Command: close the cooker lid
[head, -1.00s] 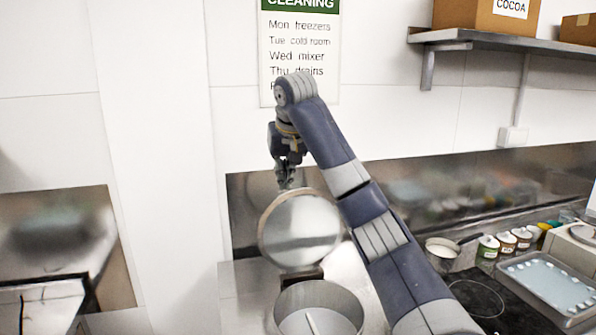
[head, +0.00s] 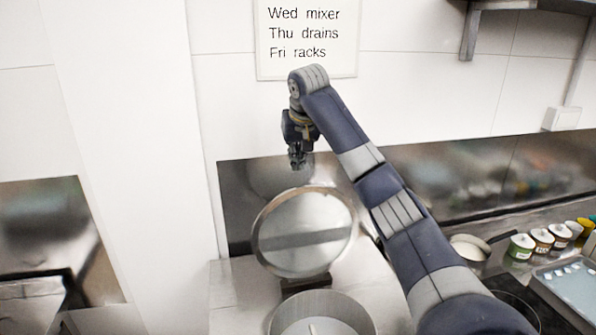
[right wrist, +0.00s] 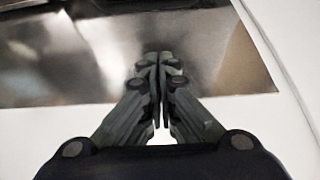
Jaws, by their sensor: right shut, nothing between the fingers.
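The cooker (head: 322,303) is a round steel pot at the bottom middle of the head view, cut off by the frame. Its round shiny lid (head: 303,225) stands raised on a dark hinge at the back, its inner face toward me. My right gripper (head: 297,163) is shut and empty, just above the lid's top edge and seemingly behind it. In the right wrist view its fingers (right wrist: 158,60) are pressed together, and a curved pale edge shows at the right. My left gripper is not in view.
A steel counter (head: 235,285) carries the cooker. A small pan (head: 468,247), several tubs (head: 522,246) and a blue tray (head: 575,290) are at the right, beyond my right arm. A steel backsplash and a white wall with a sign (head: 305,35) are behind.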

